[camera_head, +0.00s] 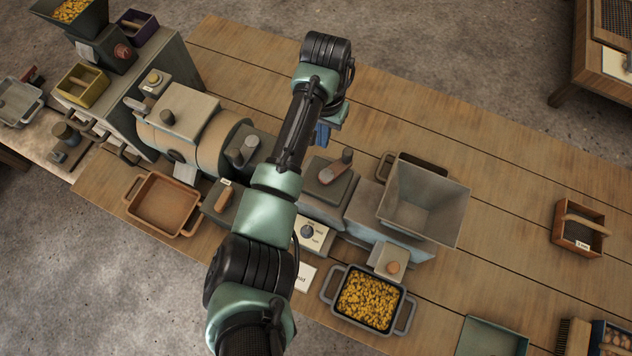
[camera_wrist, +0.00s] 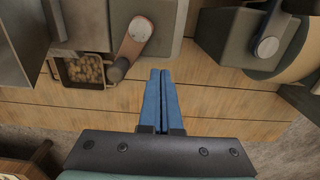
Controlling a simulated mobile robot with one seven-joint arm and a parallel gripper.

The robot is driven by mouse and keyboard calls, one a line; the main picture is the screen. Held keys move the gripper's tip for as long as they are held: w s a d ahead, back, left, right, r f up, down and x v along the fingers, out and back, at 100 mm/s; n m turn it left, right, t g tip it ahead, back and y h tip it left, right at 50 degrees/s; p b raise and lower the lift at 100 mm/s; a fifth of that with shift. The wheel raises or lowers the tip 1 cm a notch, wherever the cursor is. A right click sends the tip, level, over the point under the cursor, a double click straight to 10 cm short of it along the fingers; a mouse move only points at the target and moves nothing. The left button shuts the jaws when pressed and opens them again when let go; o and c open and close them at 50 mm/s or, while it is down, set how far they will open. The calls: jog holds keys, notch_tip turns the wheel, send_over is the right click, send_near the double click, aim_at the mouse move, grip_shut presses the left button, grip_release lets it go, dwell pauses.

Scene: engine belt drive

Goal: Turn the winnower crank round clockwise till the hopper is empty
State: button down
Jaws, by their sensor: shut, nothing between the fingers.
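The winnower has a wide grey hopper (camera_head: 425,195); the inside that shows in the head view is bare grey. Its crank (camera_head: 333,171) is a reddish arm with a dark upright knob, on a grey housing left of the hopper. In the wrist view the crank (camera_wrist: 135,38) lies left of and beyond my fingertips, its knob (camera_wrist: 118,70) nearest to them. My gripper (camera_head: 322,135) is shut and empty, apart from the knob; its blue fingers (camera_wrist: 161,78) lie together over the wooden table. A handled pan (camera_head: 368,299) of yellow grains stands below the winnower's front spout.
A dark tray (camera_wrist: 82,70) with brownish bits sits behind the winnower. A drum machine with its own crank (camera_head: 243,151) stands to the left. A dial box (camera_head: 307,232) is in front. An empty brown tray (camera_head: 162,204) lies left; the table's right part is mostly clear.

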notch_tip(320, 180, up, 5)
jog(key=p, duration=0.4)
jog(key=shift+r+p, duration=0.2)
jog(key=shift+p, duration=0.1)
